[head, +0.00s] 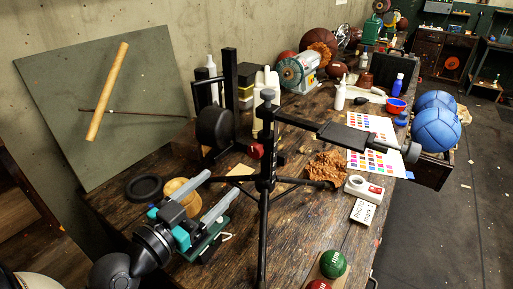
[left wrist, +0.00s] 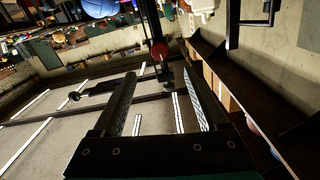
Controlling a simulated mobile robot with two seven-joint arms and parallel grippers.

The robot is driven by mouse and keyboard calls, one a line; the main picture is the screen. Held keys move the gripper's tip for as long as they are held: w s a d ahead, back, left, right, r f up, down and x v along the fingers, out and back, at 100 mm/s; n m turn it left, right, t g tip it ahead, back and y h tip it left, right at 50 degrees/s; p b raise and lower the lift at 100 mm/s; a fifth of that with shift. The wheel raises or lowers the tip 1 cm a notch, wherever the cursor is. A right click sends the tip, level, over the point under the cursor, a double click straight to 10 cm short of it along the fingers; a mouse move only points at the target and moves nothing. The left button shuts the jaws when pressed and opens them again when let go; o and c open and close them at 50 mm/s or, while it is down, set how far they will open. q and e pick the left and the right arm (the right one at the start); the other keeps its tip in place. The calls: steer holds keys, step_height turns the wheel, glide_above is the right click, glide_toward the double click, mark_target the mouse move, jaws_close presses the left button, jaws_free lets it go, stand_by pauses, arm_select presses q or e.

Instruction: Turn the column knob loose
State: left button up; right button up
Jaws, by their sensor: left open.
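A black tripod stand with an upright column (head: 268,125) stands on the workbench. A small red knob (head: 256,151) sits on the left side of the column, at mid-height. My left gripper (head: 223,182) is open and empty, to the left of the column and a little lower than the knob in the head view. Its fingers point toward the column. In the left wrist view the red knob (left wrist: 158,50) shows beyond the fingertips (left wrist: 158,62), roughly between them, with the black column beside it. The knob appears clear of both fingers. My right gripper is not in view.
The tripod's arm carries a flat black plate (head: 343,137) to the right. A dark round-headed stand (head: 215,127) is left of the column. A wooden round piece (head: 184,192) and black ring (head: 144,188) lie near my gripper. Green and red balls (head: 333,264) are in front.

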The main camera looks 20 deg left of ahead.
mark_target(253, 154)
arm_select(q)
steer(key=w+p, duration=0.1)
steer(key=w, duration=0.3)
steer(key=w+d+p, duration=0.1)
steer(key=w, duration=0.4)
steer(key=w+d, duration=0.1)
steer(key=w, duration=0.4)
steer(key=shift+p, duration=0.4)
steer(key=shift+s, duration=0.1)
jaws_close()
